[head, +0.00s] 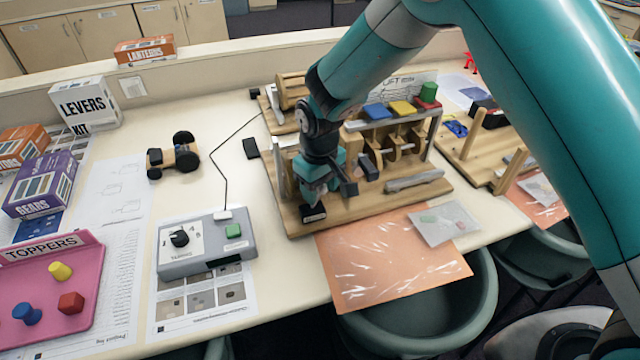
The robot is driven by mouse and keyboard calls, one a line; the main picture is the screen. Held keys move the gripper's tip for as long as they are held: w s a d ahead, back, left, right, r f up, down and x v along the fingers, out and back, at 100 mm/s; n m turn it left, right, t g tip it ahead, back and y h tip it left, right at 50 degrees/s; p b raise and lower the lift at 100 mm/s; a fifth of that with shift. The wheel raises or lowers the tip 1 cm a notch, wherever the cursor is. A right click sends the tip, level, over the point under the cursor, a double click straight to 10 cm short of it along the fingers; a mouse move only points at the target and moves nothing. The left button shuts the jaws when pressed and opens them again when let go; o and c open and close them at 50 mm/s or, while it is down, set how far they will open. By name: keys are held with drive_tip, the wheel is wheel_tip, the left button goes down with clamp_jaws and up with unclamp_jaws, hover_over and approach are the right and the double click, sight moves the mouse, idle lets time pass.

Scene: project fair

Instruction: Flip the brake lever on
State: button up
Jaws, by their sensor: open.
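A wooden cam machine (415,190) stands on a wooden base in the middle of the table, with blue, yellow and red blocks on top. My gripper (331,200) is open and empty, pointing down over the front left part of this base. It hides some of the machine behind it. A light grey arm with a black end (256,93) sticks up at the machine's back left, well apart from my gripper; I cannot tell whether it is the brake lever. No other part is clearly the brake lever, and its position cannot be read.
A grey control box (205,262) with a black knob and green button stands left, its cable running back. A small wheeled car (172,158), a pink toppers tray (90,268) and a levers kit box (84,104) are farther left. An orange sheet (375,275) lies in front.

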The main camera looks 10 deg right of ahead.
clamp_jaws()
drive_tip(key=shift+d+f+y+b, duration=0.25)
drive_tip(key=shift+y+b, duration=0.05)
drive_tip(key=shift+b, duration=0.15)
drive_tip(key=c, duration=0.9)
unclamp_jaws()
drive_tip(key=shift+d+y, duration=0.1)
drive_tip(key=shift+y, duration=0.3)
drive_tip(key=o, duration=0.9)
drive_tip(key=shift+r, duration=0.1)
drive_tip(key=shift+w+r, duration=0.1)
